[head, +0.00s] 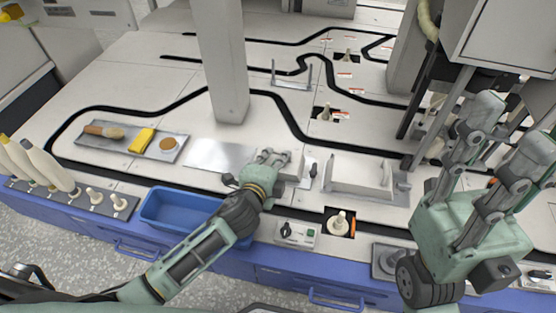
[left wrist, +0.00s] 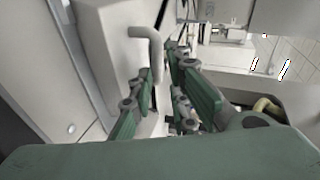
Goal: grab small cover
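A small light-grey cover (head: 294,169) stands on the worktop at the centre of the head view, partly hidden by my left gripper (head: 271,157). In the left wrist view a large pale-grey body, apparently this cover (left wrist: 105,45), carries a bent grey handle (left wrist: 148,34). My left gripper (left wrist: 158,90) shows there with its fingers apart. The handle's lower end is close to the gap between them; I cannot tell if they touch it. My right gripper (head: 511,128) is raised at the right of the head view, fingers spread, empty.
A blue bin (head: 165,207) sits in the front edge, behind my left forearm. A metal tray (head: 128,148) holds a brush, a yellow block and a round brown piece. A grey column (head: 222,65) rises behind my left gripper. A grey bracket (head: 360,180) stands to its right.

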